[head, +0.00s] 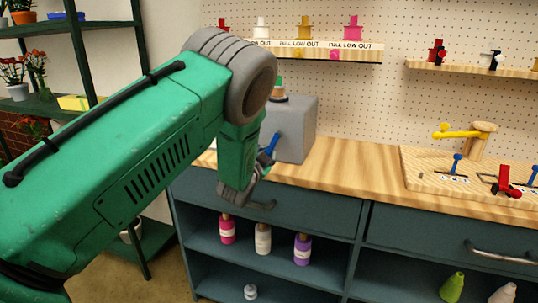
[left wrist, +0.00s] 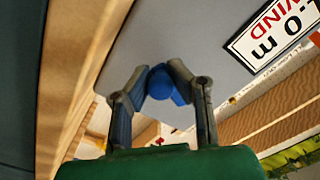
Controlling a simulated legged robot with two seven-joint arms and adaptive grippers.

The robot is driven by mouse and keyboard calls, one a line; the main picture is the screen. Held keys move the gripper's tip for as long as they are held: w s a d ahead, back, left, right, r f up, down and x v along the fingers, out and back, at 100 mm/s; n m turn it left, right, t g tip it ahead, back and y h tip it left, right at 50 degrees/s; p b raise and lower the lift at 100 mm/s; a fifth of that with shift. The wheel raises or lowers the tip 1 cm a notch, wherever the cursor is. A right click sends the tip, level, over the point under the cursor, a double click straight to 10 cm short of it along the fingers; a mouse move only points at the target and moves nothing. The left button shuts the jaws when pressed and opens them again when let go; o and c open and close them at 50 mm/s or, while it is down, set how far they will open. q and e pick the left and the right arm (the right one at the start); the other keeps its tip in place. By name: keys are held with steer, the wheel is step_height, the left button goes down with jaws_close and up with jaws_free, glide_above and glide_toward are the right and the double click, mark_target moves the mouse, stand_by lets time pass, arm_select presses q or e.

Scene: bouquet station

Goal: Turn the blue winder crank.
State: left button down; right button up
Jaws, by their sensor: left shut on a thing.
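The winder is a grey box (head: 297,132) on the wooden counter, with a copper-coloured piece and a green top on it. Its blue crank (head: 271,144) sticks out from the side facing my left gripper. My left gripper (head: 240,195) is at the crank, in front of the box. In the left wrist view, the fingers of my left gripper (left wrist: 155,78) are closed around the blue crank handle (left wrist: 160,82). The grey box (left wrist: 190,35) fills the background there, with part of a white label reading "WIND". My right gripper is out of view.
The wooden counter (head: 350,170) is mostly clear right of the winder. A wooden board (head: 420,175) with a yellow lever (head: 455,132) and blue-handled parts lies farther right. Below are a drawer (head: 310,207) and bottles on a shelf.

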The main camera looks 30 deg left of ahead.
arm_select(q)
steer(key=shift+s+f, duration=0.2)
steer(key=shift+f, duration=0.25)
steer(key=c, duration=1.4)
jaws_free()
steer(key=shift+a, duration=0.1)
steer(key=shift+r, duration=0.2)
steer(key=shift+r, duration=0.1)
steer(key=v, duration=1.1)
steer(key=shift+s, duration=0.4)
